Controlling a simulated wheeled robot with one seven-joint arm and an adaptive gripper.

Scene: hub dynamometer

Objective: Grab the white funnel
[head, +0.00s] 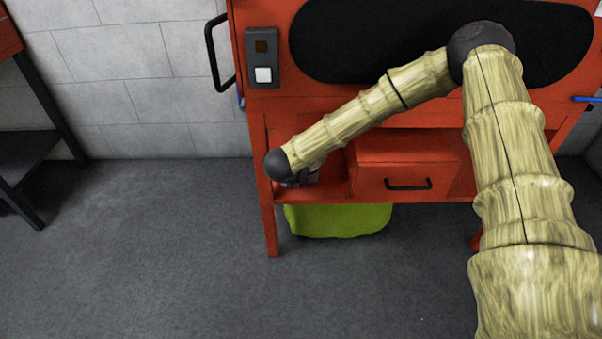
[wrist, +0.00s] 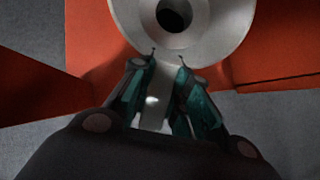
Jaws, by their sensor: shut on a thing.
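The white funnel (wrist: 210,28) shows at the top of the wrist view as a pale round piece with a dark hole in its middle. A pale narrow part runs down from it between the fingers. My gripper (wrist: 167,62) is shut on that part. In the head view my gripper (head: 298,180) is at the lower shelf of the red workbench, largely hidden behind the end of my arm. I cannot make out the funnel in the head view.
The red workbench (head: 262,200) has a drawer (head: 408,178) with a black handle right of my gripper. A green object (head: 338,221) lies on the floor beneath. A dark-framed rack (head: 45,115) stands at left. The grey floor (head: 150,270) between is clear.

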